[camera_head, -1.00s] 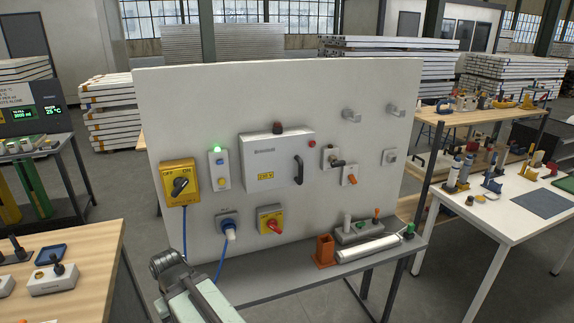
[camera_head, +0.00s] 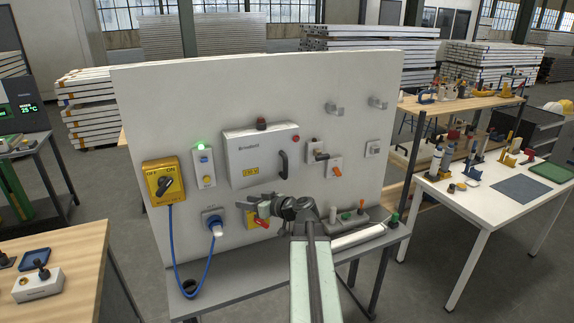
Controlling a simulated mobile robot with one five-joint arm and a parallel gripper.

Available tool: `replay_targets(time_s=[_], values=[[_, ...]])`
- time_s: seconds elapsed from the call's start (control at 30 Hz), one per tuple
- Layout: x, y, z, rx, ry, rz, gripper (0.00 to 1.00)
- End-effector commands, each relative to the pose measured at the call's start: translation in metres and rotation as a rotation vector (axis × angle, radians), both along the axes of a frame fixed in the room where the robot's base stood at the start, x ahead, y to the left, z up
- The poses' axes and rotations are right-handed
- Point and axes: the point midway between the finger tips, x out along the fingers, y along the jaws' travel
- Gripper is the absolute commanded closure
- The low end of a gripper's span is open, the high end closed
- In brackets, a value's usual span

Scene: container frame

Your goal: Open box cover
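The grey-white box (camera_head: 252,158) is mounted on the upright white panel, and its cover is shut. The cover has a dark upright handle (camera_head: 283,165) on its right side, a yellow label at the lower left and a red button at the upper right. My gripper (camera_head: 250,209) is below the box, pointing left in front of the yellow-and-red switch, which it partly hides. It appears apart from the handle. The fingers are small and blend with the switch behind, so I cannot tell whether they are open or shut.
A yellow rotary switch (camera_head: 163,182), a button box with a green lamp (camera_head: 203,168) and a blue socket (camera_head: 213,222) with a cable are left of my gripper. Small switches (camera_head: 334,167) are right of the box. A grey shelf (camera_head: 230,292) runs below the panel.

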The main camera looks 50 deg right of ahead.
Motion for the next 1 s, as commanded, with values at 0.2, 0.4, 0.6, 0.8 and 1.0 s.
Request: replay_targets(time_s=[0.2,0.4,0.6,0.8,1.0], values=[[-0.072,-0.143,0.062,-0.129,-0.244,-0.277,0.60],[-0.086,-0.163,0.071,-0.155,-0.278,-0.325,0.60],[-0.072,-0.166,0.071,-0.154,-0.278,-0.320,0.60],[-0.036,-0.173,0.071,-0.154,-0.277,-0.319,0.60],[-0.009,-0.177,0.071,-0.153,-0.277,-0.320,0.60]])
